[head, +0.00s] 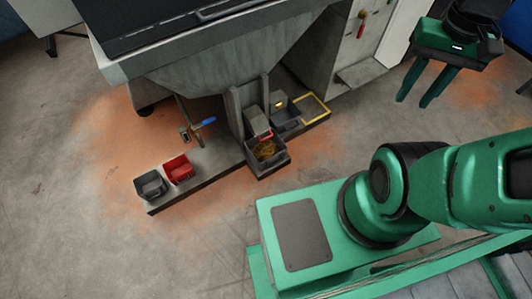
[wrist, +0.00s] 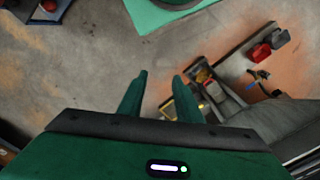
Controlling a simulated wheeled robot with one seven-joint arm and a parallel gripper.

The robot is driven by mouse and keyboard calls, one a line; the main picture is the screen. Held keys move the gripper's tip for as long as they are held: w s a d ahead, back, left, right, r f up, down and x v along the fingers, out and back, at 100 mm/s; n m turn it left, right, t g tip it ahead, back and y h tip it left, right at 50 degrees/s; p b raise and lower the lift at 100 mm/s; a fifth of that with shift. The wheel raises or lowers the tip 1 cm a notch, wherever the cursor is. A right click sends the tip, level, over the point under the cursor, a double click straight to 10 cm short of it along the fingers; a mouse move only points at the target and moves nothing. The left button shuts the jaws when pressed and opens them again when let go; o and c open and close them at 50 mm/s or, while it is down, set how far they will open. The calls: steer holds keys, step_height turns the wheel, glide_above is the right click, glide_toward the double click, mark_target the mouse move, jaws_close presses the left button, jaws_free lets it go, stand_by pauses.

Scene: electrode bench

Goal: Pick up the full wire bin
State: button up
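The full wire bin (head: 282,161) is a small grey open bin holding yellowish wire. In the head view it sits at the front edge of a low grey ledge, below a grey chute unit with a red mark. It also shows in the wrist view (wrist: 204,76), small, right of my fingers. My gripper (head: 413,101) is at the upper right of the head view, high and well to the right of the bin. In the wrist view its two green fingers (wrist: 160,75) stand apart with nothing between them, so it is open and empty.
A red bin (head: 178,169) and a dark grey bin (head: 150,186) stand at the ledge's left end. Another dark bin (head: 285,118) and a yellow-outlined spot (head: 313,107) are at its right. A blue-handled valve (head: 202,124) rises behind. The floor in front is clear.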

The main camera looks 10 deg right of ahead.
steer(key=o, duration=0.5)
steer(key=shift+s+r, duration=0.15)
steer(key=shift+s, duration=0.25)
steer(key=w+f+n+h, duration=0.1)
steer(key=w+f+n, duration=0.35)
steer(key=w, duration=0.65)
steer(key=w+f+n, duration=0.4)
steer(key=w+f, duration=0.1)
steer(key=w, duration=0.6)
steer(key=w+a+f+n+t, duration=0.1)
steer(key=w+a+f+n, duration=0.1)
steer(key=w+f+n, duration=0.5)
steer(key=w+a+f, duration=0.3)
steer(key=w+f, duration=0.2)
steer(key=f, duration=0.5)
steer(key=n+t+y, duration=0.1)
steer(key=n, duration=1.2)
glide_toward(277, 155)
steer(key=f, duration=0.1)
steer(key=s+f, duration=0.1)
steer(key=a+f, duration=0.1)
steer(key=shift+s+a+f, duration=0.15)
steer(key=shift+s+f, duration=0.05)
steer(key=shift+s, duration=0.05)
steer(key=shift+w+f, duration=0.2)
steer(key=shift+f, duration=0.8)
steer(key=shift+w+f, duration=0.15)
steer(key=shift+f, duration=0.8)
steer(key=shift+w+f, duration=0.2)
steer(key=shift+f, duration=0.8)
